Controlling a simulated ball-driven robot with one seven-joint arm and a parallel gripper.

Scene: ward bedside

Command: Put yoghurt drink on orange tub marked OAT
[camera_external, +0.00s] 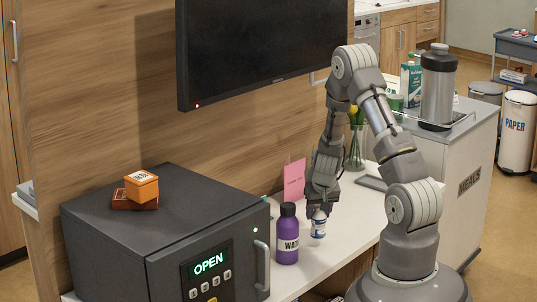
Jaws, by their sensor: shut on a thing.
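My gripper (319,208) points down over the white bedside surface and is shut on a small white bottle with a blue band (318,228), which looks like the yoghurt drink. The bottle is upright; whether its base touches the surface I cannot tell. The orange tub (141,188) sits at the far left on top of a flat reddish-brown box (124,202), on the dark grey cabinet. The tub has a pale label that is too small to read surely. Its top is bare. My gripper is well to the right of the tub and lower.
A purple bottle marked WAT (287,240) stands just left of my gripper. The dark cabinet (95,230) with an OPEN display is further left. A pink card (294,180) and a glass vase (356,150) stand behind. A wall screen (255,45) hangs above.

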